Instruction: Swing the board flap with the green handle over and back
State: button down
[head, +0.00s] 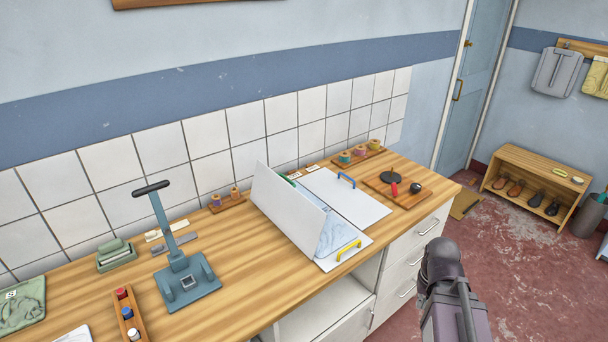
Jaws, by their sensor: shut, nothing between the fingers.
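A white folding board lies on the wooden counter. One white flap (288,205) stands up steeply at its left, leaning, with its broad face towards me. A bit of green (293,175) shows just beyond that flap's upper edge; the rest of it is hidden, so I cannot tell how the handle sits. A flat white panel (355,203) with a blue handle (347,181) lies to the right. A yellow handle (349,250) is at the front edge. Pale blue cloth (334,236) shows beside the raised flap. My arm rises at the lower right; its gripper fingers do not show.
A blue-grey press with an upright lever (170,230) stands left of the board. A wooden board with a red-handled item (394,189) lies to the right. Spool racks (358,156) stand along the tiled wall. Counter between press and flap is mostly clear.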

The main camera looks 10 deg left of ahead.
aim_at(301, 219)
jog(key=i, duration=0.85)
jog(key=u, duration=0.05)
